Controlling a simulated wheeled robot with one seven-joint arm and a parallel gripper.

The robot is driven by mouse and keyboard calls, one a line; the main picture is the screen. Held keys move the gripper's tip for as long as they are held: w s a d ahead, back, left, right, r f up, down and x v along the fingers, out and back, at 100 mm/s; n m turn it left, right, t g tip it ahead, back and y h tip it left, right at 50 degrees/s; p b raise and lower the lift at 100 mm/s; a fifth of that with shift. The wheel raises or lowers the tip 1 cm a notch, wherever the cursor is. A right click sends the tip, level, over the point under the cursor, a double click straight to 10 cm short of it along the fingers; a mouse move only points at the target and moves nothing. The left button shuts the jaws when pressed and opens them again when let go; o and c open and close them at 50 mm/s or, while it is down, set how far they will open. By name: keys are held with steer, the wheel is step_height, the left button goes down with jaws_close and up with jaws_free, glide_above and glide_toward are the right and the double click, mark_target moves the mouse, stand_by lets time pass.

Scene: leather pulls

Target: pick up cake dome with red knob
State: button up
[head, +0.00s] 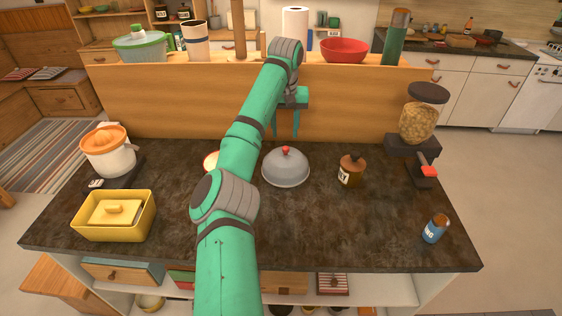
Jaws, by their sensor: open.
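The cake dome (285,170) is a grey, rounded cover with a red knob (285,151) on top. It stands upright on the dark countertop, right of my green arm and near the middle. My gripper (285,134) points down with its fingers apart and empty. In the picture its fingertips show just above the red knob. It looks apart from the dome, but I cannot tell the exact depth between them.
A brown jar (351,171) stands right of the dome. An orange object behind my arm is mostly hidden. A juicer (107,151), yellow butter dish (112,216), cereal dispenser (420,120) and blue-labelled shaker (434,229) stand farther out. A wooden ledge (370,102) rises behind.

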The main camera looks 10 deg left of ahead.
mark_target(286, 148)
steer(key=f, duration=0.3)
steer(key=shift+w+d+f, duration=0.15)
steer(key=shift+w+f, duration=0.2)
steer(key=shift+w, duration=0.05)
steer(key=shift+w+f, duration=0.25)
steer(key=shift+f, duration=0.8)
steer(key=shift+w+f, duration=0.25)
steer(key=shift+f, duration=0.8)
jaws_close()
